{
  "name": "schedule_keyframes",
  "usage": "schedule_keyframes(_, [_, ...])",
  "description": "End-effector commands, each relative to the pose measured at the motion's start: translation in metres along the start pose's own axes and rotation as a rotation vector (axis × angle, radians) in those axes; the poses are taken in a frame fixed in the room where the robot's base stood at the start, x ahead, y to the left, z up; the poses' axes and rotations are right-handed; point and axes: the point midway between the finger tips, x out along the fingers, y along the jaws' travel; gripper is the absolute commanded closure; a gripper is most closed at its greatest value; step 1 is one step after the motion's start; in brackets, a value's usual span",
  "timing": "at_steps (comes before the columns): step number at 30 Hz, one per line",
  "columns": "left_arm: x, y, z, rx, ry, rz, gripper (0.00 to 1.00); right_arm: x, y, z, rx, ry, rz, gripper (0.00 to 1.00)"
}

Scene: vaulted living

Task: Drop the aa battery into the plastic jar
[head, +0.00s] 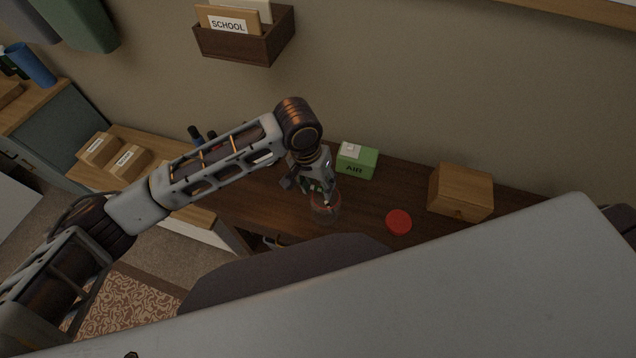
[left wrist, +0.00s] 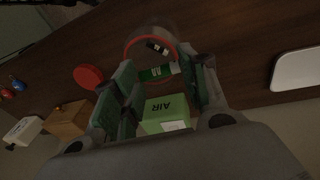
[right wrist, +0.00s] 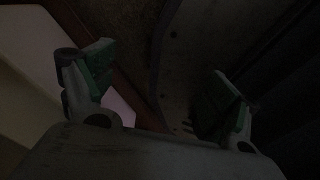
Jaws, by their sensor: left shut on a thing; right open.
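My left gripper (head: 322,188) is shut on a green AA battery (left wrist: 158,72), which lies across between its fingertips in the left wrist view. The clear plastic jar (head: 325,207) stands on the dark wooden desk, directly below the gripper in the head view. Its red rim (left wrist: 126,49) shows in the left wrist view, and the battery overlaps the near side of that ring. A dark cylinder with a white label (left wrist: 157,47) shows within the ring, seemingly inside the jar. My right gripper (right wrist: 162,90) is open and empty, away from the desk top.
A red round lid (head: 398,222) lies on the desk (head: 270,205) right of the jar. A green box marked AIR (head: 357,162) stands behind it, and a wooden box (head: 461,193) stands farther right. A dark chair back (head: 270,270) rises in front of the desk.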

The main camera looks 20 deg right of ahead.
Motion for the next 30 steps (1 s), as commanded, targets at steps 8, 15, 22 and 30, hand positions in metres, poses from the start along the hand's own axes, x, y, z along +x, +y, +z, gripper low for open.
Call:
schedule_keyframes(8, [0.003, -0.001, 0.000, 0.000, 0.000, 0.000, 0.70, 0.004, 0.007, 0.001, -0.002, 0.000, 0.008, 0.12])
schedule_keyframes(15, [0.003, -0.001, 0.000, 0.000, 0.000, 0.000, 0.70, 0.004, 0.009, 0.001, -0.003, 0.000, 0.010, 0.12])
schedule_keyframes(22, [0.003, -0.001, 0.000, 0.000, 0.000, 0.000, 0.32, 0.004, 0.005, 0.000, -0.001, 0.001, 0.006, 0.12])
schedule_keyframes(30, [0.003, -0.001, 0.000, 0.000, 0.000, 0.000, 0.32, 0.004, -0.003, -0.003, 0.001, 0.004, -0.003, 0.12])
